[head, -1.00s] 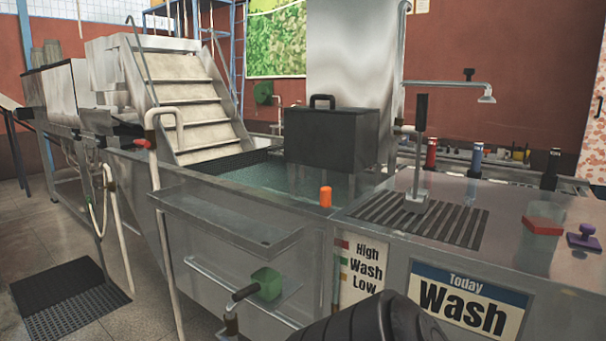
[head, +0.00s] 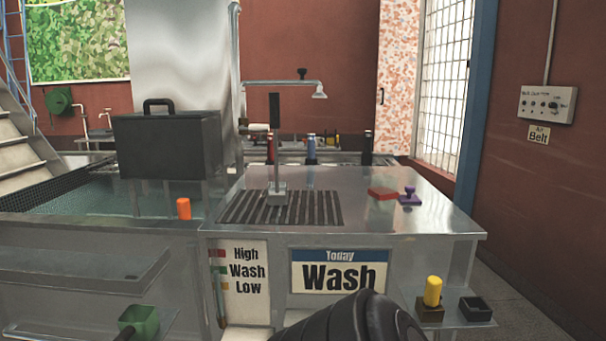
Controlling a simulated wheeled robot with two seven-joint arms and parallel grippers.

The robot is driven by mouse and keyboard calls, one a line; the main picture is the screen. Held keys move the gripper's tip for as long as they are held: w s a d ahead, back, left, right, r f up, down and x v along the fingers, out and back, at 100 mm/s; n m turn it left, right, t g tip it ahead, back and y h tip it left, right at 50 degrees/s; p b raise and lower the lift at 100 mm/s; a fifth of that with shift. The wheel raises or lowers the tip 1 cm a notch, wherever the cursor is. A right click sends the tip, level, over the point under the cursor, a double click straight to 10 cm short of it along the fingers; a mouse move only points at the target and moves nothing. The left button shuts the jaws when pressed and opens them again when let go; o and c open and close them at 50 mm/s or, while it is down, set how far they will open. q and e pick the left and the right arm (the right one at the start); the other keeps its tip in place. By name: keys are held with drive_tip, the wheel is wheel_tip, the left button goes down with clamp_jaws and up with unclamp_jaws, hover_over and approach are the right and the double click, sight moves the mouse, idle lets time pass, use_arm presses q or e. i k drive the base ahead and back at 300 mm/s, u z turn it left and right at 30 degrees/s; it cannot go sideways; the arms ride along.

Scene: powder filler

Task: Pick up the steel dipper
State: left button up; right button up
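What looks like the steel dipper (head: 278,172) stands upright on the dark slotted drain grate (head: 238,208) of the steel counter in the head view. It has a black upright handle at the top, a thin steel shaft and a small square steel foot or cup at the bottom. Nothing is touching it except the grate. Neither of my grippers shows. A black rounded part of my own body fills the bottom centre, in front of the counter.
A red block (head: 382,193) and purple stamp-like piece (head: 410,197) lie on the counter's right. A black case (head: 168,146) and orange cylinder (head: 183,209) are left. Several bottles and a steel tap (head: 290,84) stand behind. A low shelf holds a yellow cylinder (head: 433,291).

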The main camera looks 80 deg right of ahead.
sight(278, 191)
drive_tip(key=z, duration=2.8)
